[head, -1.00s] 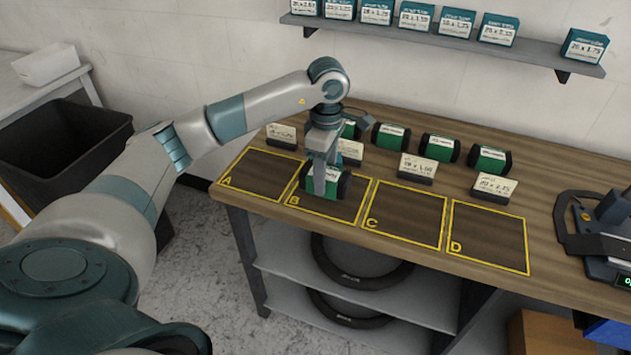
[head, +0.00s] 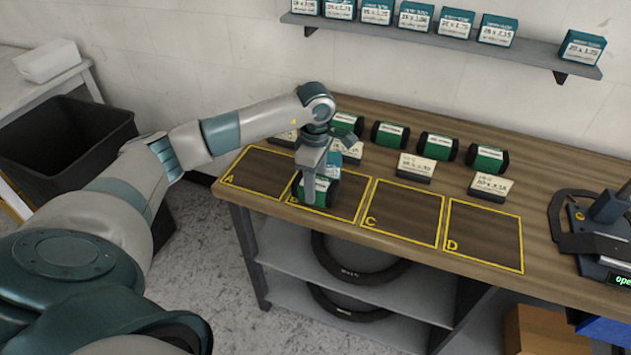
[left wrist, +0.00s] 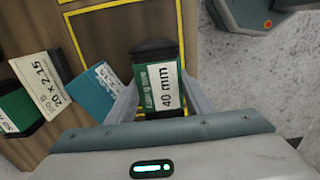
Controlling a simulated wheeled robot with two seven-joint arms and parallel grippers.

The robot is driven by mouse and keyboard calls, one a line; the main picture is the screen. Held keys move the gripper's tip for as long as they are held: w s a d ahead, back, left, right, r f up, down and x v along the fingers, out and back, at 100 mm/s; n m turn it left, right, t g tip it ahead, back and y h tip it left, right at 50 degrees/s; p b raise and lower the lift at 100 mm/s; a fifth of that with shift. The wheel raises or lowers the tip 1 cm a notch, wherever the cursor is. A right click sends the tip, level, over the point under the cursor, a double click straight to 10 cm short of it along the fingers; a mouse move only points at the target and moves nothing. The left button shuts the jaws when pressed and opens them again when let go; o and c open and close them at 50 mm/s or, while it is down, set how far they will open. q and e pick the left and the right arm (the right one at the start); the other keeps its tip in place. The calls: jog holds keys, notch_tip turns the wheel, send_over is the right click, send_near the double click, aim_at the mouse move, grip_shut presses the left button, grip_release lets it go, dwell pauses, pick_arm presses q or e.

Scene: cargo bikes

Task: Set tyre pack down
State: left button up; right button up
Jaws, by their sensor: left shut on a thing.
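A tyre pack (head: 331,193), a dark roll with a green and white label, is over square B on the wooden bench. My left gripper (head: 314,188) points down and is shut on it. In the left wrist view the pack (left wrist: 160,80) sits between the two fingers, its label reading 40 mm. I cannot tell whether it touches the bench. A teal box (head: 336,159) is just behind the gripper, near square B's back line; it also shows in the left wrist view (left wrist: 94,92). My right gripper is not in view.
Squares A (head: 257,172), C (head: 403,212) and D (head: 484,236) are empty. Several green packs (head: 437,146) and cards (head: 415,166) stand behind the squares. A dark clamp-like device (head: 597,222) is at the right. A shelf (head: 440,37) of boxes hangs above.

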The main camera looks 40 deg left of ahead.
pick_arm(q)
jog(key=shift+f, duration=0.15)
jog(key=shift+f, duration=0.15)
jog(key=o, duration=1.4)
jog(key=shift+r, duration=0.2)
